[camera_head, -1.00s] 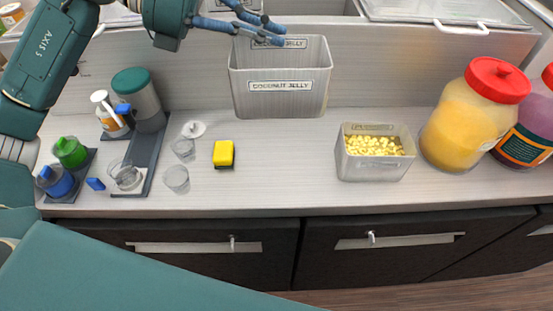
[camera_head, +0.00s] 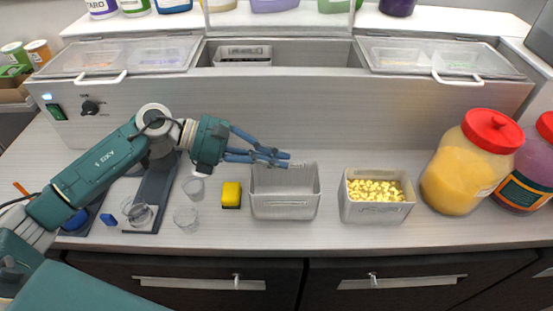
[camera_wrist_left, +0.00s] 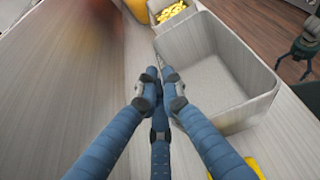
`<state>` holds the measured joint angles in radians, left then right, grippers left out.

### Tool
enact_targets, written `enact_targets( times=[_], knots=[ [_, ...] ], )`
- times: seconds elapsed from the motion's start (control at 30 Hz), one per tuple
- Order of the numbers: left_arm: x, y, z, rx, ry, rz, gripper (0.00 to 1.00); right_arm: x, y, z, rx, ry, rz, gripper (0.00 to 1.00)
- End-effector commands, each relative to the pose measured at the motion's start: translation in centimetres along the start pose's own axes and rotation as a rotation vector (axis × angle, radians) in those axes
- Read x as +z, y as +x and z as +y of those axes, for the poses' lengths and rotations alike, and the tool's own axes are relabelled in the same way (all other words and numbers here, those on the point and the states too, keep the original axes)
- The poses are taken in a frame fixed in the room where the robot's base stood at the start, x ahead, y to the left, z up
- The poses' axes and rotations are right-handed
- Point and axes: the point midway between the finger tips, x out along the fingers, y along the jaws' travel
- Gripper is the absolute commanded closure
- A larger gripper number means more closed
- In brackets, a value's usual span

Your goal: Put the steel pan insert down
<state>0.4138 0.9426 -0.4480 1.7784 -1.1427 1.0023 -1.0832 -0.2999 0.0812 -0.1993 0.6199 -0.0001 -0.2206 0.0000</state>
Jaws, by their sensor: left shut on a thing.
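The steel pan insert (camera_head: 285,206) is an empty, upright grey rectangular container at counter height, between the yellow sponge and a pan of yellow pieces. Whether its base touches the counter is hard to tell. My left gripper (camera_head: 283,160) reaches from the left to its far rim, with blue fingers closed on that rim. In the left wrist view the fingertips (camera_wrist_left: 163,76) meet at the wall of the pan insert (camera_wrist_left: 222,70), whose inside looks empty.
A pan of yellow pieces (camera_head: 376,197) stands to the right, with a gap. The yellow sponge (camera_head: 231,195) is close on the left, beside clear cups (camera_head: 186,218). Large red-lidded jars (camera_head: 470,165) stand far right. An open well (camera_head: 310,55) lies behind.

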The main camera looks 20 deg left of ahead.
Motion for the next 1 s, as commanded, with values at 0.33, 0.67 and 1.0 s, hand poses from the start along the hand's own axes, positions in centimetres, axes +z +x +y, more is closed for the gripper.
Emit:
enact_targets(
  times=[0.33, 0.67, 1.0],
  knots=[
    [-1.2, 0.6, 0.0, 0.000, 0.001, -0.002, 1.00, -0.1, -0.4, -0.6, -0.007, 0.000, 0.000, 0.00],
    [-1.6, 0.7, 0.0, 0.000, 0.000, 0.000, 0.75, 0.0, -0.1, -0.5, -0.006, 0.000, 0.000, 0.00],
    [-1.1, 0.5, 0.0, 0.000, 0.000, 0.000, 0.75, 0.0, -0.7, 0.0, -0.001, -0.001, 0.000, 0.00]
  ],
)
